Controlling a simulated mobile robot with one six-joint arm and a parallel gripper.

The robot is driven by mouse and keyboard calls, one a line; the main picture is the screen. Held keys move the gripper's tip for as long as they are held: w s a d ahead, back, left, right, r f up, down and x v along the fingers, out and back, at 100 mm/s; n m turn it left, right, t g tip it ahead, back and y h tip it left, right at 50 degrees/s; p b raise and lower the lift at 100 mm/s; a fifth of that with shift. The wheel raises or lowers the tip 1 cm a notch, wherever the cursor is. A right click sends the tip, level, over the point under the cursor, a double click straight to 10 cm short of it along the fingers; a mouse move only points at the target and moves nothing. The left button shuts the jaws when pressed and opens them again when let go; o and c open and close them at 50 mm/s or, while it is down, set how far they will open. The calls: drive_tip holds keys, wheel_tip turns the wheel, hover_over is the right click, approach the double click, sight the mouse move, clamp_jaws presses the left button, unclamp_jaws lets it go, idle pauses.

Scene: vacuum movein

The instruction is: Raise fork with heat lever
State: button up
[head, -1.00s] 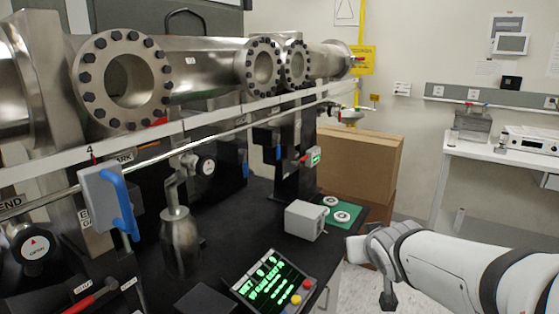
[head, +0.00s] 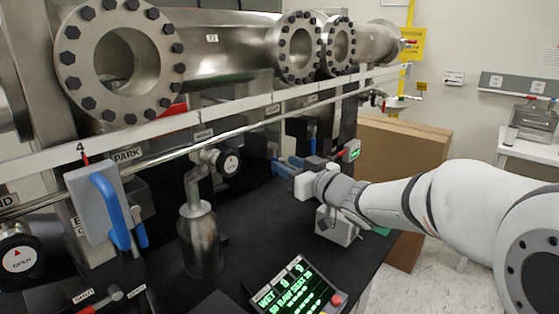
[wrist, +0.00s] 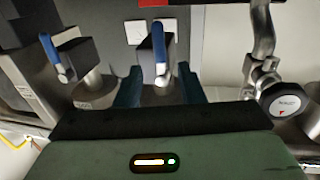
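My gripper (head: 282,166) reaches left over the black bench toward the row of levers under the rail. In the wrist view my gripper (wrist: 160,82) is open, with one dark teal finger on each side of a blue-handled lever (wrist: 160,52). The lever's handle points up in that picture, and its round base shows between the fingers. I cannot tell whether either finger touches it. A second blue-handled lever (wrist: 50,48) is to the left. No heat label is readable, and I cannot make out the fork.
A large blue handle (head: 108,205) is at the left. A lit display box (head: 295,290) and a grey box (head: 338,226) sit on the bench. A cardboard box (head: 405,155) stands behind my arm.

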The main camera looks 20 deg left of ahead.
sight(273, 159)
drive_tip(key=shift+x, duration=1.55)
drive_tip(key=shift+c, duration=0.2)
clamp_jaws()
